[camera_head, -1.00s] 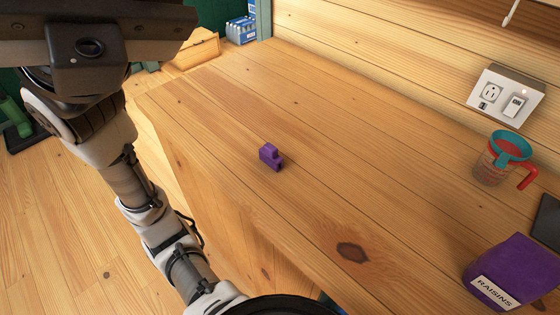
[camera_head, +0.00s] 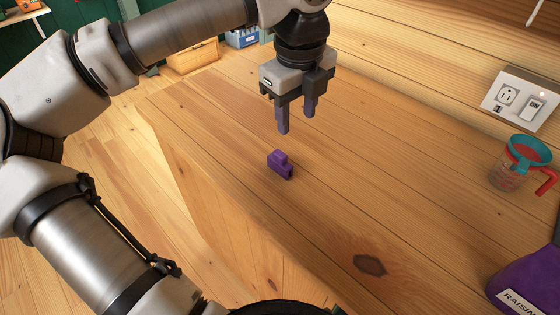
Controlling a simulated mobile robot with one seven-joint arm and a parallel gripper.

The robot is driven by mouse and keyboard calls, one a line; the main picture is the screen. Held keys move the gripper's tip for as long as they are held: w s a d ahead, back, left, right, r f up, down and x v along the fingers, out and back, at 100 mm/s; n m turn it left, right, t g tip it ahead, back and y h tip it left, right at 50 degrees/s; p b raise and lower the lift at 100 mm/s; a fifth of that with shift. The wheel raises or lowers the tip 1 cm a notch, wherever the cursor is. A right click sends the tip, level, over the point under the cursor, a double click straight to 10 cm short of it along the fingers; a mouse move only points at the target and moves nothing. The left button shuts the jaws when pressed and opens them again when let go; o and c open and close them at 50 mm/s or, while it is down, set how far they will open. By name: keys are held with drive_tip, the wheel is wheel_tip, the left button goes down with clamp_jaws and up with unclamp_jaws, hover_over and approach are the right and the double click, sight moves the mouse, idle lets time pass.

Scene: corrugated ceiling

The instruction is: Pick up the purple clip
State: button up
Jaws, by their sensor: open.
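The small purple clip (camera_head: 280,165) lies on the wooden countertop (camera_head: 220,150) near the middle of the view, close to the counter's left edge. My gripper (camera_head: 296,120) points down above the counter, with its two purple-grey fingers apart and nothing between them. In the picture its fingertips are just above and slightly right of the clip, with a gap between. The exact height over the counter is hard to tell.
A measuring cup (camera_head: 518,163) with a red handle stands at the right. A purple raisins package (camera_head: 522,280) is at the lower right. A wall outlet (camera_head: 518,98) is on the back wall. The counter around the clip is clear.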

sight(280, 153)
drive_tip(key=shift+n+y, duration=0.5)
drive_tip(key=shift+y, duration=0.1)
drive_tip(key=a+f, duration=0.1)
drive_tip(key=f, duration=0.1)
drive_tip(key=w+a+f+p, duration=0.1)
drive_tip(key=f, duration=0.5)
drive_tip(key=shift+w+a+f, duration=0.1)
drive_tip(key=shift+w+a, duration=0.05)
drive_tip(key=shift+a, duration=0.25)
drive_tip(key=shift+w+a+f+p, duration=0.15)
drive_tip(key=shift+f+p, duration=0.25)
drive_tip(key=shift+f, duration=0.6)
drive_tip(key=shift+w+d+f+p, duration=0.15)
drive_tip(key=shift+f+p, duration=0.25)
drive_tip(key=shift+f, duration=0.6)
drive_tip(key=shift+w+a+f+p, duration=0.1)
drive_tip(key=shift+w+f+p, duration=0.25)
drive_tip(key=shift+f, duration=0.65)
drive_tip(key=shift+s, duration=0.1)
drive_tip(key=shift+c, duration=0.4)
clamp_jaws()
